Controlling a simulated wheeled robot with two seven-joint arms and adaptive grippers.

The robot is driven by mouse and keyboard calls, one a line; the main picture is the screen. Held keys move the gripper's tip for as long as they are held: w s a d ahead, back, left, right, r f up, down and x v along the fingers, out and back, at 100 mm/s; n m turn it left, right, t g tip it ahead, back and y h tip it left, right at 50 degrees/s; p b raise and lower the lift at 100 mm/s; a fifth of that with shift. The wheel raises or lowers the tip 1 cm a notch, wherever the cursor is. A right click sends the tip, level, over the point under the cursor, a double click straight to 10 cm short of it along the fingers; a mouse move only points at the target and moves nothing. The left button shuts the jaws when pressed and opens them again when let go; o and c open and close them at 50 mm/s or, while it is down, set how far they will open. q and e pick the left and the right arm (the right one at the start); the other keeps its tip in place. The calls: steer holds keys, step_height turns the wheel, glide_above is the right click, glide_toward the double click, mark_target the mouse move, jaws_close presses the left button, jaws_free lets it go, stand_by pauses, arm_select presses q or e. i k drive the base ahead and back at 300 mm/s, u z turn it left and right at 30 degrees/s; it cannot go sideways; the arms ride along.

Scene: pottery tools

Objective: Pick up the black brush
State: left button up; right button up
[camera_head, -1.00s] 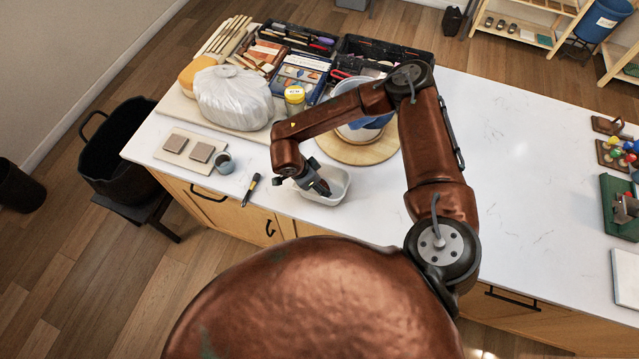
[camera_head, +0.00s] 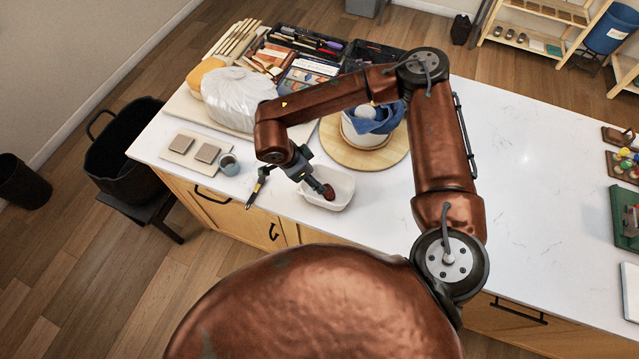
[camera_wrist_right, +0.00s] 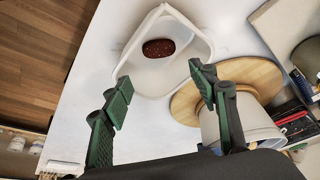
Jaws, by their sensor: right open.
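My left gripper is not in view.
The white container (camera_head: 341,181) holds a dark red oval piece (camera_wrist_right: 158,48). A bowl with a blue cloth (camera_head: 372,122) stands on a round wooden board (camera_head: 333,145). A grey cup (camera_head: 229,164) and tile board (camera_head: 178,155) are left. The right countertop is mostly clear.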

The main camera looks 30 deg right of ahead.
mark_target(261, 181)
steer(key=k, duration=1.5)
